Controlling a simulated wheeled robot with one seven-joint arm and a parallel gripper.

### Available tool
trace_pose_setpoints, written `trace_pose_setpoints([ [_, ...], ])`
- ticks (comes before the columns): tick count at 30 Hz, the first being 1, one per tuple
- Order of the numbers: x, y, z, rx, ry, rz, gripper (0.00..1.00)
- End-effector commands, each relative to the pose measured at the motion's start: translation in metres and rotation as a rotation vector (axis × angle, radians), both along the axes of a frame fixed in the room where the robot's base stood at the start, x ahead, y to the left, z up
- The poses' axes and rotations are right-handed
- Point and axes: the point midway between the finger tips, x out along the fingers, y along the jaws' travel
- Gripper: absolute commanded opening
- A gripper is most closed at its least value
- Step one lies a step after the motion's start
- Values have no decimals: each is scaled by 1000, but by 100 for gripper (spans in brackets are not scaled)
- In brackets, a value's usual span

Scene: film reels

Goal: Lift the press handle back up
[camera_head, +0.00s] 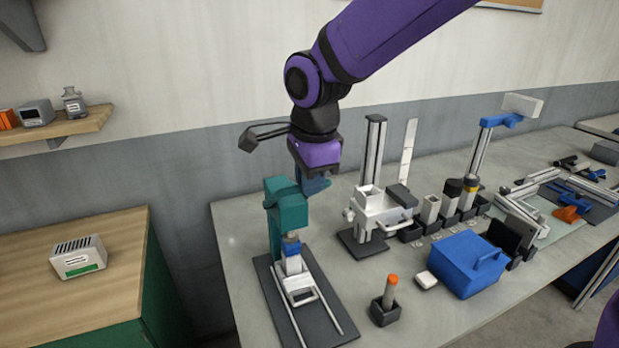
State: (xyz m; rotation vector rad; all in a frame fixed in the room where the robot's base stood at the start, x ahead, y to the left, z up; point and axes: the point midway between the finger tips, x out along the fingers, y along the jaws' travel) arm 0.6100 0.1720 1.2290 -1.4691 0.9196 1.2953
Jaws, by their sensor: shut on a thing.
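The teal press (287,210) stands at the left end of the grey table on a dark base plate (324,322). Below its head are a blue ram part (291,246) and a pale fixture between two light rails. My gripper (313,180) hangs from the purple arm, pointing down, just right of the press head. It is shut on the press handle (317,186), a blue-grey piece beside the head. The fingers and most of the handle are hard to make out, and the exact handle angle cannot be told.
Right of the press stand a white device (381,212) with an upright rail, several small bins, an orange-topped tool in a dark holder (386,312) and a blue box (467,264). A wooden-topped cabinet (70,270) is at left.

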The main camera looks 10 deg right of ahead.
Motion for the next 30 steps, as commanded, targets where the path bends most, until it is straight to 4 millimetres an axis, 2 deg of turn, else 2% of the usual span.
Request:
trace_pose_setpoints([
  [11,14,4,13,-24,91,-1,0],
  [27,81,24,48,-143,501,1,0],
  [30,92,27,52,-142,496,1,0],
])
